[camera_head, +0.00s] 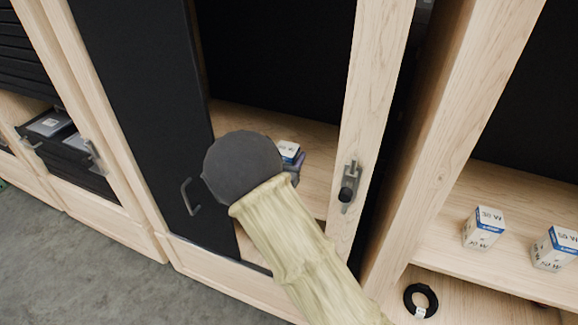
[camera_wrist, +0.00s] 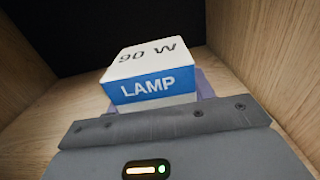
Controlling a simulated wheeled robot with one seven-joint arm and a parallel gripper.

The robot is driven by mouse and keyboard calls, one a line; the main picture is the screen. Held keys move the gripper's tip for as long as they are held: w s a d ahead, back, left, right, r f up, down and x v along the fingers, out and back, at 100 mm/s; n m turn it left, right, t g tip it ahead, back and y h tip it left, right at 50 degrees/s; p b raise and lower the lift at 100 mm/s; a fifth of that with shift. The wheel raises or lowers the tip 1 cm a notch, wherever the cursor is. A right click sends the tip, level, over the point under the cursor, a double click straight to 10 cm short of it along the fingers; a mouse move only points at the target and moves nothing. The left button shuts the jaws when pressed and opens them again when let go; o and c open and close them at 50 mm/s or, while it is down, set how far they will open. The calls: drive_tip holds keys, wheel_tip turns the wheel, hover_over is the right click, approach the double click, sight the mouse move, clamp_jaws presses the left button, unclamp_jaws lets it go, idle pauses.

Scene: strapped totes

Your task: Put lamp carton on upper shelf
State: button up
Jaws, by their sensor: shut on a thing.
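The lamp carton (camera_head: 289,150) is a small white and blue box, marked "90 W" and "LAMP" in the wrist view (camera_wrist: 150,72). My gripper (camera_head: 295,166) is shut on it, inside the open middle cabinet. A pale wooden shelf (camera_head: 318,150) spreads around and behind the carton. My wrist and arm hide much of the gripper and part of the shelf. Whether the carton touches the shelf I cannot tell.
A black door panel (camera_head: 140,95) stands left of the opening, and a wooden upright (camera_head: 375,90) with a metal latch (camera_head: 349,185) stands right. The right-hand cabinet holds two similar cartons (camera_head: 484,228) (camera_head: 556,249) and, lower, a black ring (camera_head: 421,300).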

drive_tip(key=shift+f, duration=1.85)
drive_tip(key=shift+f, duration=0.2)
drive_tip(key=o, duration=1)
drive_tip(key=shift+r, duration=0.15)
drive_tip(key=b+v, duration=0.1)
drive_tip(key=v, duration=1.1)
